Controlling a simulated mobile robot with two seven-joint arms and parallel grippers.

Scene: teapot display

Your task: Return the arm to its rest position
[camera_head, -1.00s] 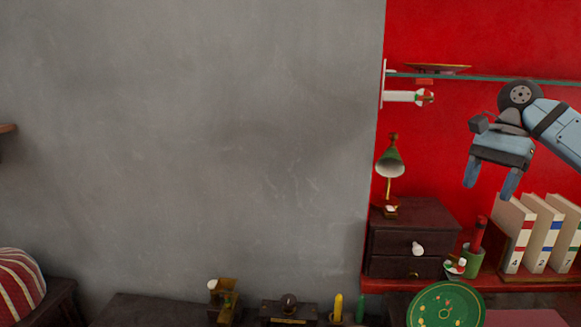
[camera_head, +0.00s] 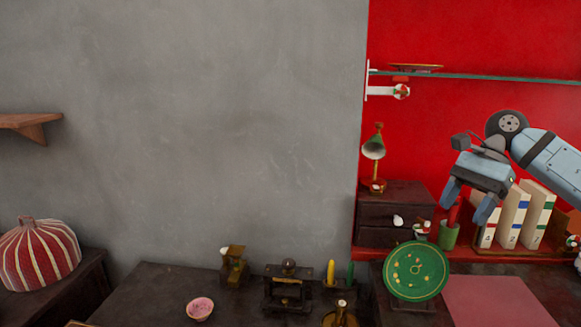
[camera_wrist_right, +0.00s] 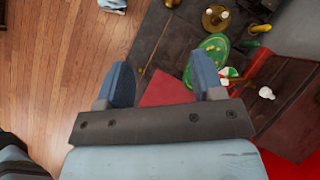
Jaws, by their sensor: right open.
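My right gripper (camera_head: 467,205) shows at the right of the head view, its arm coming in from the right edge. Its two blue fingers point down and stand apart, with nothing between them. It hangs in the air in front of the red wall and partly covers the upright books (camera_head: 514,212). In the right wrist view the fingers (camera_wrist_right: 163,88) are also spread and empty, with the table and floor below.
A green plate (camera_head: 416,271) stands near a dark drawer box (camera_head: 395,207) with a lamp (camera_head: 374,150). A glass shelf (camera_head: 480,77) crosses the red wall above. A pink bowl (camera_head: 200,308) and a striped cover (camera_head: 38,255) are lower left.

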